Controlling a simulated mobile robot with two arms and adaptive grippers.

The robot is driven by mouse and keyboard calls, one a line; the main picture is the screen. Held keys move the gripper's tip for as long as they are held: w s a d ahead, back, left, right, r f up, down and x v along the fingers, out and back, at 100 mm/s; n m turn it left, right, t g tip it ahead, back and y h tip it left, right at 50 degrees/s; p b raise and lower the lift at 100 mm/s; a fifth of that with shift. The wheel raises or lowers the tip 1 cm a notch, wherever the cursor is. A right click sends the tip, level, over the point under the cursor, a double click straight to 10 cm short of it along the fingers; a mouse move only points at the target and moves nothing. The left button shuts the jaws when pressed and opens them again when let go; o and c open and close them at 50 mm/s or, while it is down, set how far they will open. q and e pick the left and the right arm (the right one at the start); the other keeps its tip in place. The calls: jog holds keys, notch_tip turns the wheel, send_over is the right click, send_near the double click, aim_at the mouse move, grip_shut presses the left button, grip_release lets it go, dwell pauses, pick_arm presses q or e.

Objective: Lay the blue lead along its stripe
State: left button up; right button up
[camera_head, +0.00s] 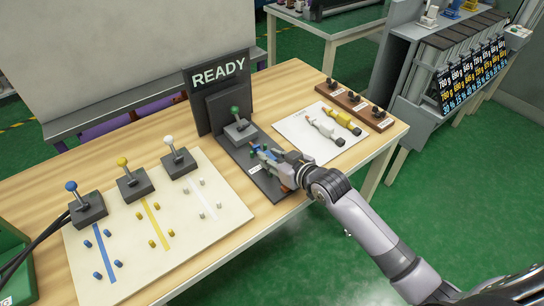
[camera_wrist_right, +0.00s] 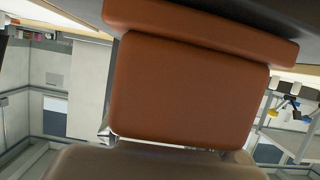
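The blue stripe (camera_head: 104,250) runs down the left part of the pale board (camera_head: 140,275), with small blue pegs (camera_head: 87,244) on both sides. A blue-knobbed lever (camera_head: 72,187) stands at its upper end. The stripe is bare. My right gripper (camera_head: 260,154) is low over the dark panel (camera_head: 236,155), near a green-knobbed lever (camera_head: 235,110). Small blue and green bits show at its fingertips; I cannot tell whether they are the blue lead. A brown-orange pad (camera_wrist_right: 190,90) fills most of the right wrist view and hides the fingertips. My left gripper is out of view.
Yellow-knobbed (camera_head: 123,162) and white-knobbed (camera_head: 168,140) levers head the other stripes. A white sheet (camera_head: 300,140) carries a white lead (camera_head: 325,130) and a yellow lead (camera_head: 344,121). A wooden strip with black knobs (camera_head: 355,104) lies behind. A READY sign (camera_head: 218,74) stands upright at the back.

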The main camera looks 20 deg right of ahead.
jog(key=shift+o, duration=1.2)
jog(key=shift+r, duration=0.2)
jog(key=v, duration=1.2)
